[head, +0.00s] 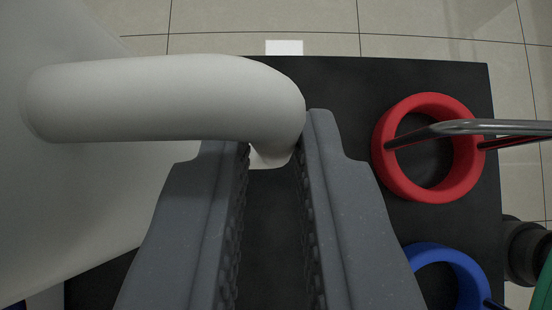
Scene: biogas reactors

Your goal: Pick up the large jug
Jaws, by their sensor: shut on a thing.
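The large jug (70,215) is white and fills the left side of the head view, cut off by the frame edge. Its thick rounded handle (165,98) runs across the upper left and bends down at its right end. My gripper (272,150) points up the picture, with a grey finger on each side of this bent end. The fingers are shut on the handle near their tips. The lower part of the jug and its base are out of view.
A red ring (385,160) with a metal rod handle lies on the black surface (335,85) to the right. A blue ring (452,255) is below it, partly hidden by my gripper. Pale floor tiles (220,22) show beyond the surface's edge.

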